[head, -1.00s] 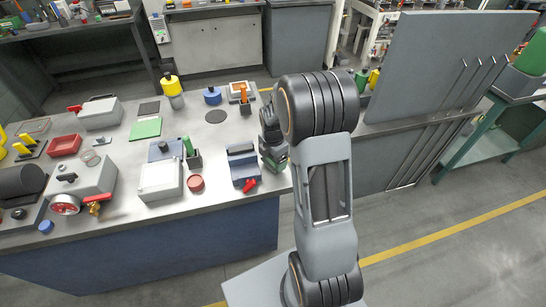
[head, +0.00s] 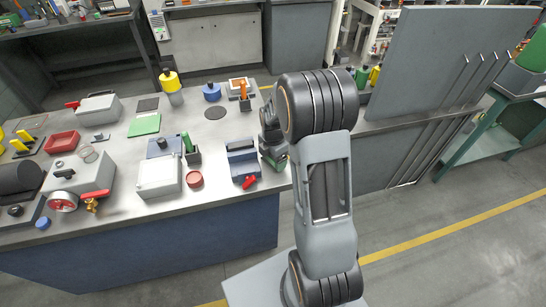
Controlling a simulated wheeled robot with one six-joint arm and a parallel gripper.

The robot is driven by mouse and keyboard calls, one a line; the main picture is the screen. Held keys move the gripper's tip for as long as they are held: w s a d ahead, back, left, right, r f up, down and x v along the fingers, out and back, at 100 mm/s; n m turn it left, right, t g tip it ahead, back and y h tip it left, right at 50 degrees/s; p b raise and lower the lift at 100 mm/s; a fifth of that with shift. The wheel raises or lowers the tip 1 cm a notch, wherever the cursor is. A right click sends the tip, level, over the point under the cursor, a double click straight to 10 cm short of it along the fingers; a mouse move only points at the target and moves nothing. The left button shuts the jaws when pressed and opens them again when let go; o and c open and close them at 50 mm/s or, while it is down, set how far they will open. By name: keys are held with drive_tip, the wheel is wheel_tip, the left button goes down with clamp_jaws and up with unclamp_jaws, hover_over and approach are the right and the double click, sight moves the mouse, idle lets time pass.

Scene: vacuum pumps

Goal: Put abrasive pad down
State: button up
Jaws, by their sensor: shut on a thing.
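My gripper (head: 271,146) is at the right end of the grey workbench (head: 226,188), mostly hidden behind my own arm. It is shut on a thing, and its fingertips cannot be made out. A small green patch shows low beside it, but I cannot tell whether this is part of the abrasive pad. A flat green square (head: 145,125) lies on the bench, left of the middle and well away from my gripper.
A blue-grey block (head: 242,161) with a red knob, a white box (head: 158,178) and a red round lid (head: 195,179) stand left of my gripper. A dark disc (head: 216,113) lies farther back. Bare bench top shows around it. A tall grey panel (head: 440,65) rises at right.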

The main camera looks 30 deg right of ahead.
drive_tip(key=shift+f, duration=0.25)
idle(0.4)
drive_tip(key=o, duration=0.8)
wheel_tip(320, 180, up, 14)
drive_tip(key=shift+f+b, duration=0.1)
drive_tip(key=shift+b, duration=0.55)
drive_tip(key=shift+c, duration=0.6)
clamp_jaws()
idle(0.6)
